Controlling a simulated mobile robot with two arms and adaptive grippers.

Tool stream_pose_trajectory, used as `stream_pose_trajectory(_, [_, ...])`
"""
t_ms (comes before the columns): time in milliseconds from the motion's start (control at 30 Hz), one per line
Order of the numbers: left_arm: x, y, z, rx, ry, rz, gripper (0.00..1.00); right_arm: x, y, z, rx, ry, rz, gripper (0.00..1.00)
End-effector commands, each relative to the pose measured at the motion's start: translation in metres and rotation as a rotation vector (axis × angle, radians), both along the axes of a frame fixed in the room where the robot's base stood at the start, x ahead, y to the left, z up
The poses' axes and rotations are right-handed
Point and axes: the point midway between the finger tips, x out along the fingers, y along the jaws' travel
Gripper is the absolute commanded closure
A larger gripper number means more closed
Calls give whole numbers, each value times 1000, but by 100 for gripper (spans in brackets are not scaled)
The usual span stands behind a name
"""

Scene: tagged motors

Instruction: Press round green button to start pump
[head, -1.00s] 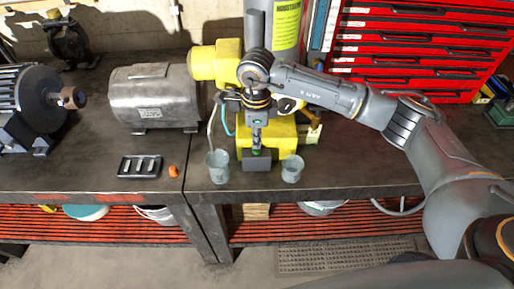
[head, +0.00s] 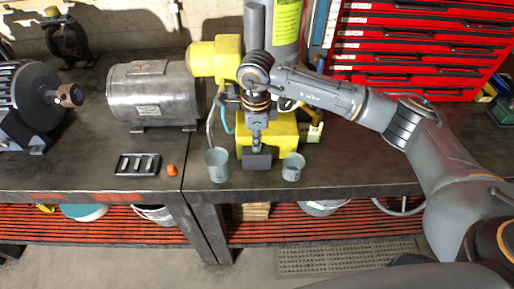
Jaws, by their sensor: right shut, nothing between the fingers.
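A small dark button box (head: 257,162) stands at the front of the bench, before a yellow pump (head: 283,128). My right gripper (head: 256,146) is shut and empty, pointing down at the top of this box. Its fingertips cover the place of the round green button, so the button is largely hidden. The fingertips look very close to it; I cannot tell whether they touch or press it. My left gripper is not in view.
Grey cups stand left (head: 217,164) and right (head: 292,167) of the box. A grey motor (head: 153,95), a dark slotted tray (head: 137,164) and a small orange piece (head: 172,170) are on the left. A red tool chest (head: 420,45) stands at the back right.

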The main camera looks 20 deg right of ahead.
Motion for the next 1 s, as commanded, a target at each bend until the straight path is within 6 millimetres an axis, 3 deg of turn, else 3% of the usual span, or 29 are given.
stream_pose_trajectory(300, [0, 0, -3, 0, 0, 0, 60, 0, 0, -3, -1, 1, 0, 100])
stream_pose_trajectory(700, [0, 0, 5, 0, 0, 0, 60, 0, 0, 17, 1, 0, 0, 100])
stream_pose_trajectory(1000, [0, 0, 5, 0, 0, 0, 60, 0, 0, 18, 0, 0, 0, 100])
